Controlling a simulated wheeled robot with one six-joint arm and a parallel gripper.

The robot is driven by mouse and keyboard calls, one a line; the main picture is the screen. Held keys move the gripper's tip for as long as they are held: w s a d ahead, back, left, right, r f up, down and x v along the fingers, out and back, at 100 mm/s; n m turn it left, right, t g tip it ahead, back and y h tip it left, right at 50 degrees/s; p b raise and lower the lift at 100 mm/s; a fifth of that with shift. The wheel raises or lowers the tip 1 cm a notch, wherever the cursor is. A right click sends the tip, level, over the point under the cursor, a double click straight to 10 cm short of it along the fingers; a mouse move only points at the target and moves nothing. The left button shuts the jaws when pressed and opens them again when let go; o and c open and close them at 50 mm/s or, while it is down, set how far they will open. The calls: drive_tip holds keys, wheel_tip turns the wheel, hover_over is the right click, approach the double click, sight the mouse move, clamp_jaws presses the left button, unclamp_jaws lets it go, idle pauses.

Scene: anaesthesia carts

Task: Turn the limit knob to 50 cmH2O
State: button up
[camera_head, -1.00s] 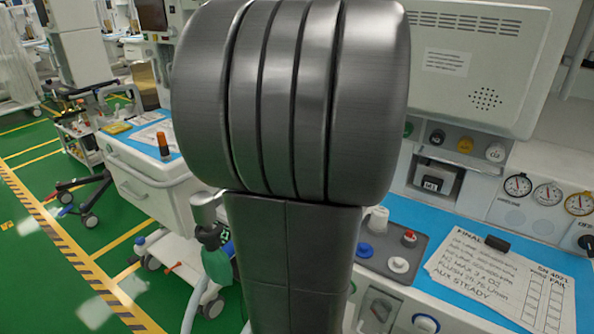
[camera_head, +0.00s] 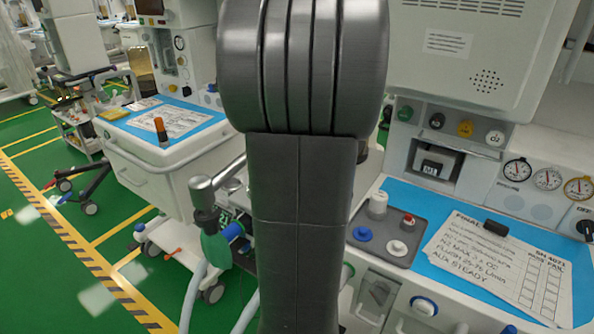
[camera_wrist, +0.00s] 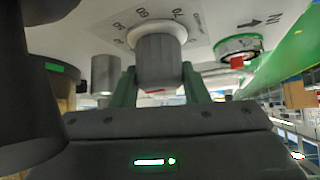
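The limit knob (camera_wrist: 160,58) is a ribbed grey-white cylinder in the wrist view, on a light panel with a printed number scale (camera_wrist: 150,13) around it. Numbers such as 60 and 70 show upside down. I cannot read the pointer's setting. My gripper (camera_wrist: 159,76) has its two green fingers apart, one on each side of the knob's near end. I cannot tell whether they touch it. In the head view, my arm covers the middle, and neither my gripper nor this knob can be made out.
In the wrist view, a smaller grey cylinder (camera_wrist: 105,74) stands left of the knob and a green-ringed round fitting (camera_wrist: 240,45) right of it. In the head view, a grey tray (camera_head: 385,240) and a paper sheet (camera_head: 490,262) lie on the blue cart top (camera_head: 430,205).

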drive_tip(key=shift+m+h, duration=0.3)
drive_tip(key=shift+m, duration=0.1)
drive_tip(key=shift+m+t+h+p, duration=0.3)
drive_tip(key=shift+m+p, duration=0.2)
drive_tip(key=m+h+p, duration=0.1)
drive_tip(key=p, duration=0.2)
drive_tip(key=shift+s+r+m, duration=0.1)
drive_tip(key=shift+r+m, duration=0.05)
drive_tip(key=shift+m, duration=0.25)
drive_tip(key=m+h+p, duration=0.1)
drive_tip(key=p, duration=0.5)
drive_tip(key=m+t+h+p, duration=0.1)
drive_tip(key=m+h+p, duration=0.1)
drive_tip(key=p, duration=0.5)
drive_tip(key=shift+a+r+m, duration=0.1)
drive_tip(key=shift+r+m, duration=0.1)
drive_tip(key=shift+m, duration=0.1)
drive_tip(key=m+h+p, duration=0.1)
drive_tip(key=p, duration=0.2)
drive_tip(key=shift+f, duration=0.15)
drive_tip(key=shift+f+m+h+p, duration=0.2)
drive_tip(key=shift+m+h+p, duration=0.25)
drive_tip(key=shift+p, duration=0.95)
drive_tip(key=o, duration=1)
